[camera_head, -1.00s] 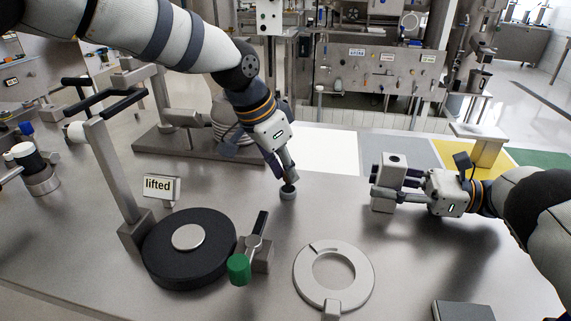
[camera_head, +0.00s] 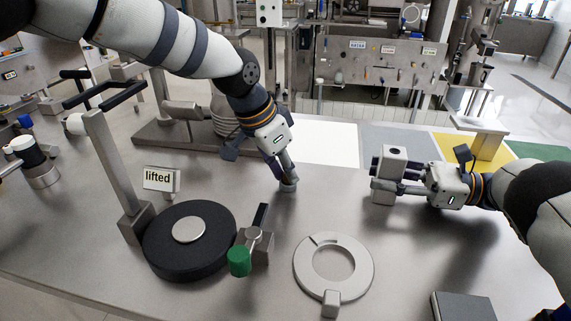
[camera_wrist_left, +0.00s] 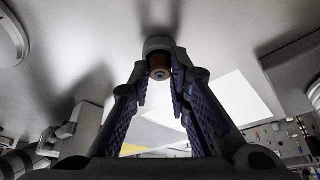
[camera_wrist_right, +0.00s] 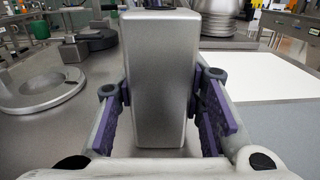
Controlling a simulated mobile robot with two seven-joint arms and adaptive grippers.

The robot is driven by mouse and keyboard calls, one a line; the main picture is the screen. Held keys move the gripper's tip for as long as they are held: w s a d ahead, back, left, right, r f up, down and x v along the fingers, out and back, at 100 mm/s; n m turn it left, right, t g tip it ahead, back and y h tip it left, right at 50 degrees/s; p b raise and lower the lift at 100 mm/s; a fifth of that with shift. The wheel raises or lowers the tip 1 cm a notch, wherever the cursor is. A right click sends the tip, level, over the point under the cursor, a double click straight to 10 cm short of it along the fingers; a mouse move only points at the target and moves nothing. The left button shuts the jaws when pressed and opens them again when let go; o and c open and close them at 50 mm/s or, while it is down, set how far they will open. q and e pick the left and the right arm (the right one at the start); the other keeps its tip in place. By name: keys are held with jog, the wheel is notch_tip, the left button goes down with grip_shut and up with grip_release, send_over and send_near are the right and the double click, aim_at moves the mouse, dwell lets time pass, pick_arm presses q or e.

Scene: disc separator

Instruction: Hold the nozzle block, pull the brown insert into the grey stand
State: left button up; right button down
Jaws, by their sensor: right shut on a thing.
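The nozzle block (camera_head: 383,192) is a grey upright metal block with a hole in its top. My right gripper (camera_head: 385,182) is shut on it near the table top, and the block fills the gap between its fingers in the right wrist view (camera_wrist_right: 160,80). The grey stand (camera_head: 288,186) is a small round cup on the table, left of the block. My left gripper (camera_head: 288,179) points down at it. In the left wrist view, the brown insert (camera_wrist_left: 159,73) sits at the grey stand's mouth (camera_wrist_left: 157,46). The left fingertips are on either side of it, seemingly slightly apart; contact is unclear.
A black round disc (camera_head: 175,258), a "lifted" sign (camera_head: 160,179) and a green-knobbed clamp (camera_head: 239,261) are at the left. A grey ring (camera_head: 362,282) lies in front. A dark grey box (camera_head: 462,307) is at the front right. The table between ring and block is clear.

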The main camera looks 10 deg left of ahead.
pick_arm(q)
jog(key=o, duration=0.4)
jog(key=shift+f, duration=0.1)
pick_arm(e)
jog(key=shift+f, duration=0.45)
jog(key=c, duration=0.6)
grip_release()
jog(key=shift+r, duration=0.1)
jog(key=o, duration=0.4)
jog(key=shift+r, duration=0.1)
pick_arm(q)
jog(key=w+d+v, duration=0.1)
jog(key=v, duration=1.5)
jog(key=shift+r, duration=0.3)
pick_arm(e)
jog(key=shift+o, duration=0.2)
jog(key=shift+r, duration=0.1)
pick_arm(q)
jog(key=shift+w, duration=0.1)
